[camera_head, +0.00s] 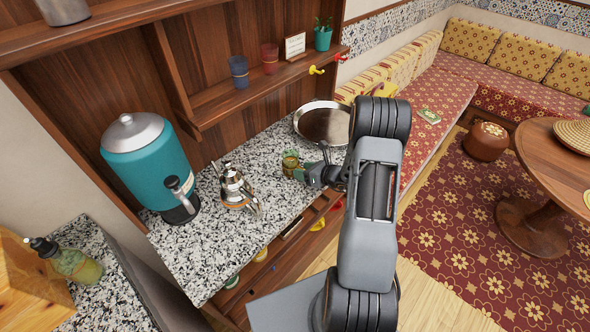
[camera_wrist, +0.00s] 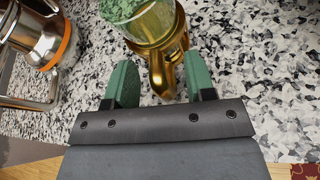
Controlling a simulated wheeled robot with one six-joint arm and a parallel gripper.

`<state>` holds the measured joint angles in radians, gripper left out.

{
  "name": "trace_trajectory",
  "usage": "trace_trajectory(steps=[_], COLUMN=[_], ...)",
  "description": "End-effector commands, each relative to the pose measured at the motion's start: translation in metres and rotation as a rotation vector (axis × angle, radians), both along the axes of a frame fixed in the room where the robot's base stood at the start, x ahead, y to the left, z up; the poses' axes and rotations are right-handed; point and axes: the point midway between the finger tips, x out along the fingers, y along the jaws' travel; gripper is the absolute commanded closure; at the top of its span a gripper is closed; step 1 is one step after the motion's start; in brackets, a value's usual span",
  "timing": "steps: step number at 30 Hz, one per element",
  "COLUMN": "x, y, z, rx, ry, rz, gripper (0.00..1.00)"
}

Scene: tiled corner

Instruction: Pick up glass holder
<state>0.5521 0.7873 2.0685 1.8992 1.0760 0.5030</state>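The glass holder (camera_wrist: 178,42) is gold-coloured with a handle towards me. It holds a clear glass with green leafy bits, cut off at the top of the wrist view. In the head view the glass holder (camera_head: 290,163) stands on the speckled counter. My gripper (camera_wrist: 160,64) is open, with one green finger on each side of the holder's handle. A gap shows between the handle and each finger. In the head view my gripper (camera_head: 305,173) is just right of the holder, and its fingers are small and partly unclear.
A silver teapot (camera_head: 235,188) stands left of the holder, also in the wrist view (camera_wrist: 30,30). A teal dispenser (camera_head: 150,165) is farther left. A shelf (camera_head: 240,100) with cups overhangs the counter's (camera_head: 200,250) back.

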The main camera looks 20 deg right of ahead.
Motion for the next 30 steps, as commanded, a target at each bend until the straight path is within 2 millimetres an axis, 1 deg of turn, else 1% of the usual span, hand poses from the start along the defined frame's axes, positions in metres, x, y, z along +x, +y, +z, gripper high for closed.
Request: trace_trajectory(steps=[1,2,15,26,30], x=[-0.0002,-0.0002,-0.0004,-0.0007,-0.0005], y=[-0.0001,-0.0001,-0.0001,0.0003,0.0002], z=[0.0001,0.0001,0.0001,-0.0002,0.0029], rx=[0.0,0.0,0.0,0.0,0.0], ry=[0.0,0.0,0.0,0.002,0.002], rz=[0.0,0.0,0.0,0.001,0.001], gripper=[0.55,0.58,1.0,1.0,1.0])
